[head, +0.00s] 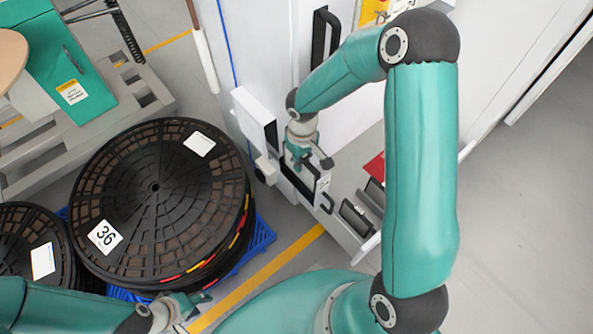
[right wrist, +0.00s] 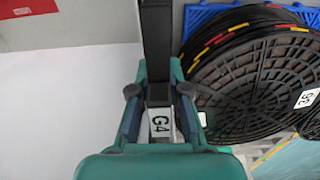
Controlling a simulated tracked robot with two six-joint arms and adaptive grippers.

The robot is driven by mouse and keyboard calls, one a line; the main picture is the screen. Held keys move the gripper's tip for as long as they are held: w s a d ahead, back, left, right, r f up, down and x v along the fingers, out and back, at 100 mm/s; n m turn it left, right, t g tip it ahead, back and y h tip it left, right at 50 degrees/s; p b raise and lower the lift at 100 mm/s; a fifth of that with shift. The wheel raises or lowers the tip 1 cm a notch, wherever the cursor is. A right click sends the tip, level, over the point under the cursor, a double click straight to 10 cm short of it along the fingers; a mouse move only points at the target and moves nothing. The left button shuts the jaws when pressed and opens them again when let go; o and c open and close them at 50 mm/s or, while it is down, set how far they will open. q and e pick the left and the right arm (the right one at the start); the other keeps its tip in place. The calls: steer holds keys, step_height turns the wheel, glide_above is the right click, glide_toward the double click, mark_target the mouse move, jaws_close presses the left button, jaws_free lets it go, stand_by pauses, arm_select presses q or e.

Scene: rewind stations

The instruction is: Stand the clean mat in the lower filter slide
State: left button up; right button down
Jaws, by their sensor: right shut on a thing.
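My right gripper (head: 302,162) is down beside the white cabinet and shut on a narrow dark piece with a white G4 label, which I take to be the clean mat (right wrist: 157,45). In the right wrist view the mat runs upward from between the fingers (right wrist: 159,105), seen almost edge on. In the head view a dark-edged slot with a handle, perhaps a filter slide (head: 327,203), lies just below this gripper. I cannot tell whether the mat touches it. My left gripper (head: 187,306) is low at the bottom edge, away from the cabinet; its jaw opening is unclear.
A stack of black reels marked 36 (head: 155,190) stands on a blue pallet (head: 263,235) left of the cabinet. A white box (head: 252,112) juts from the cabinet wall. A second dark slot (head: 356,217) lies to the right. Grey floor is free at far right.

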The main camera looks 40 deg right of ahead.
mark_target(303, 168)
step_height(303, 168, down, 3)
steer(key=shift+r+b, duration=0.1)
steer(key=shift+b, duration=0.2)
steer(key=shift+s+d+f, duration=0.1)
steer(key=shift+d+f, duration=0.1)
steer(key=shift+f, duration=0.2)
steer(key=c, duration=1.1)
jaws_free()
steer(key=shift+r, duration=0.1)
steer(key=shift+c, duration=0.2)
